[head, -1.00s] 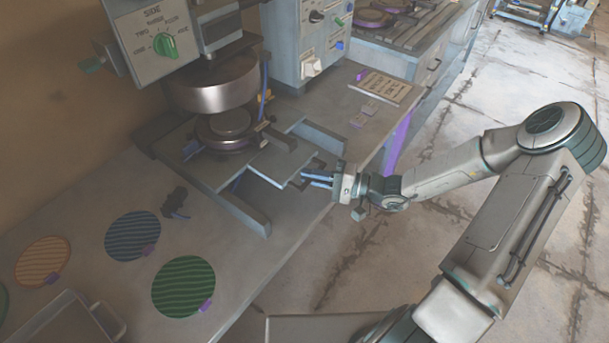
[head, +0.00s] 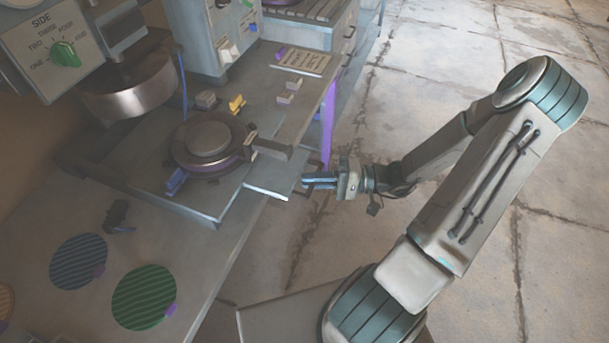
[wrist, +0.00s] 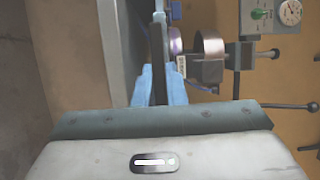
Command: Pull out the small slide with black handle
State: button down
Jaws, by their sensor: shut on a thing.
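The slide (head: 272,182) is a flat grey plate that reaches out past the front edge of the bench. A round dark metal base with a raised disc (head: 208,138) sits over its inner part, clear of the press head (head: 130,90). My gripper (head: 307,182) is at the slide's outer end, beyond the bench edge. In the wrist view, the blue fingers (wrist: 160,88) close on both sides of a dark upright bar (wrist: 158,55), which appears to be the black handle. The handle is mostly hidden by the fingers in the head view.
A blue and a green striped disc (head: 144,297) lie on the bench at lower left. A control box with a green knob (head: 66,53) is at upper left. A printed card (head: 302,60) and small blocks lie at the back. Open floor lies right of the bench.

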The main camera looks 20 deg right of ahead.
dwell(0.3)
jog(key=c, duration=1.5)
grip_release()
jog(key=shift+d, duration=0.15)
jog(key=b+v, duration=0.1)
jog(key=v, duration=1.2)
jog(key=shift+s+d+b, duration=0.25)
jog(key=shift+b, duration=0.05)
jog(key=s+a+r+n+h, duration=0.1)
jog(key=s+a+r+h, duration=0.1)
jog(key=a+r+h, duration=0.3)
jog(key=s+a+r+n+g+h+p, duration=0.1)
jog(key=a+r+h, duration=0.4)
jog(key=h, duration=0.1)
jog(key=s+a+r+h, duration=0.2)
jog(key=a+r+h, duration=0.3)
jog(key=h, duration=0.1)
jog(key=shift+s+r+n+g+p, duration=0.2)
jog(key=shift+s+n+g+p, duration=0.1)
jog(key=shift+s+n+g, duration=0.1)
